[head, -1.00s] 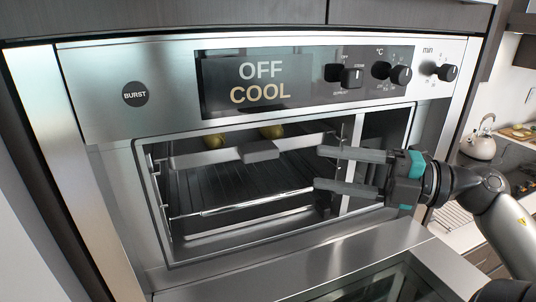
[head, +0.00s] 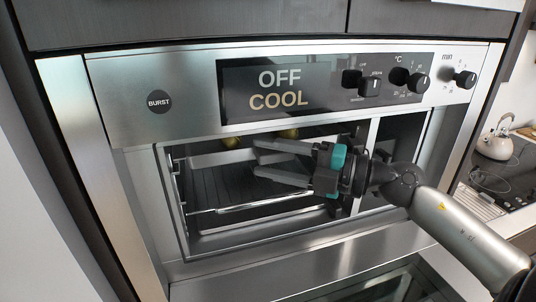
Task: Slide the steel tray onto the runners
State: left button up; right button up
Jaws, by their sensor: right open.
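The steel tray (head: 213,159) is in the upper part of the open oven cavity, with its front edge facing me. Yellow-green round items (head: 231,141) show on it, partly hidden under the control panel's lower edge. My right gripper (head: 258,159) is open, its two fingers pointing left across the oven opening, one above the other. The fingers are at the tray's front edge and cover its right part and its front handle; I cannot tell whether they touch it. The runners (head: 180,190) show along the cavity's left wall. My left gripper is out of view.
A wire rack with a bright front bar (head: 235,209) lies lower in the cavity. The control panel (head: 190,98) reads OFF COOL, with several black knobs on its right. A second oven door (head: 370,280) is below. A kettle (head: 494,146) and cooktop are at right.

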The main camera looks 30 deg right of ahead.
jog(key=shift+w+a, duration=0.15)
jog(key=shift+w, duration=0.05)
grip_shut()
dwell(0.5)
dwell(0.5)
dwell(0.4)
